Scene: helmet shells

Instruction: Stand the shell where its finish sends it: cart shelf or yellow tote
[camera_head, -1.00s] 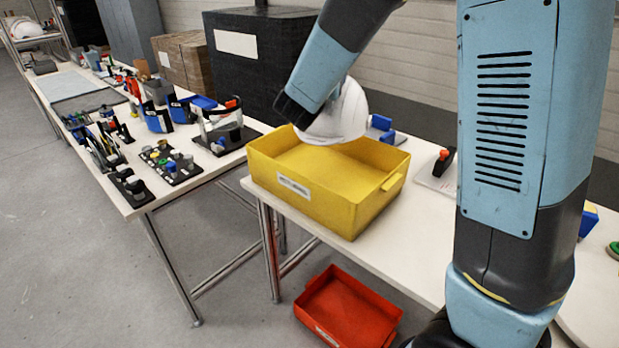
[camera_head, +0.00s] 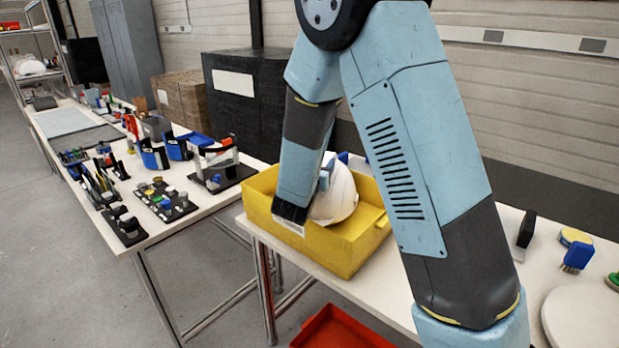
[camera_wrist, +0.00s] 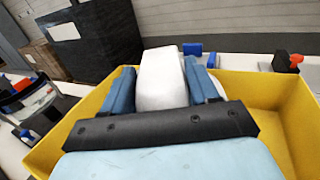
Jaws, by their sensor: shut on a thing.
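The white helmet shell (camera_head: 338,196) is low inside the yellow tote (camera_head: 343,252) in the head view, partly hidden by my arm. In the wrist view the shell (camera_wrist: 161,80) sits between the two blue fingers of my gripper (camera_wrist: 163,85), and the tote's walls (camera_wrist: 276,92) surround it. My gripper is shut on the shell. I cannot tell whether the shell touches the tote floor. The tote stands on the near white table. A cart-like rack (camera_head: 36,38) with another white shell (camera_head: 30,66) on a shelf stands at the far left.
A table at left holds several tools and racks (camera_head: 162,199). A red bin (camera_head: 340,330) lies on the floor below. Black (camera_head: 245,110) and brown boxes (camera_head: 181,98) stand behind. Brushes (camera_head: 577,256) and a white disc (camera_head: 585,318) lie right of my arm.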

